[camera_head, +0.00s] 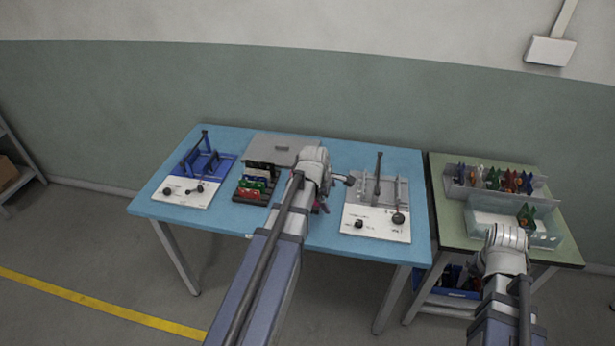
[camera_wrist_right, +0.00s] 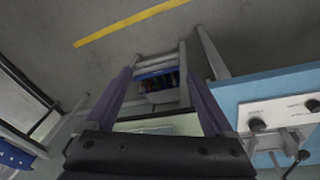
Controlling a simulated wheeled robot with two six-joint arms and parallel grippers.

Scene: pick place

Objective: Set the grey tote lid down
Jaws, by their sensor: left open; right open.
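The grey tote lid (camera_head: 290,145) is a flat grey panel with a small dark mark near its middle. It lies at the back of the blue table, behind a dark rack with red, green and blue pieces (camera_head: 257,183); what bears it underneath is unclear. My left gripper (camera_head: 321,198) is open, just right of the lid and rack, apart from the lid as far as I can see. Its own wrist partly hides it. My right gripper is open and empty in the right wrist view (camera_wrist_right: 158,76); its wrist hides the fingers in the head view.
On the blue table (camera_head: 237,216) stand a blue clamp fixture (camera_head: 207,163) at left and a grey one (camera_head: 387,190) at right, each with a white board. The green table (camera_head: 560,250) bears clear bins (camera_head: 543,236) with colored pieces. A blue crate (camera_head: 432,285) sits below.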

